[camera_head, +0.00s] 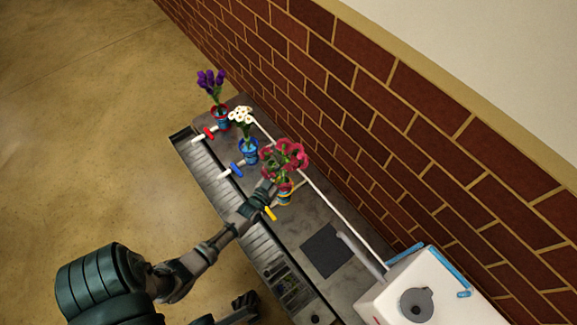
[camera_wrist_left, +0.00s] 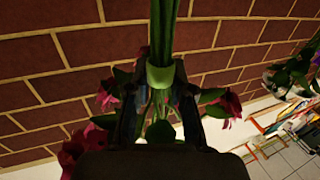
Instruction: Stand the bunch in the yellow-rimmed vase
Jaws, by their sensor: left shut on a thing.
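The bunch of pink-red flowers (camera_head: 285,156) is upright over the yellow-rimmed vase (camera_head: 285,196), blue lower down, on the grey counter. I cannot tell whether its stem ends are inside the vase. My left gripper (camera_head: 270,186) reaches in beside the stems, close to the vase. In the left wrist view, the left gripper (camera_wrist_left: 160,95) is shut on the bunch at its light green band (camera_wrist_left: 160,76). The stems (camera_wrist_left: 164,30) run off the top, and the vase is not seen there. A dark part at the bottom edge looks like my right gripper (camera_head: 246,304); its jaws are unclear.
A red vase (camera_head: 221,121) holds purple flowers and a blue vase (camera_head: 248,154) holds white ones, further back in the row. Red, blue and yellow (camera_head: 271,213) handles line the counter's front. A brick wall (camera_head: 400,120) bounds the back; a white machine (camera_head: 430,290) stands right.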

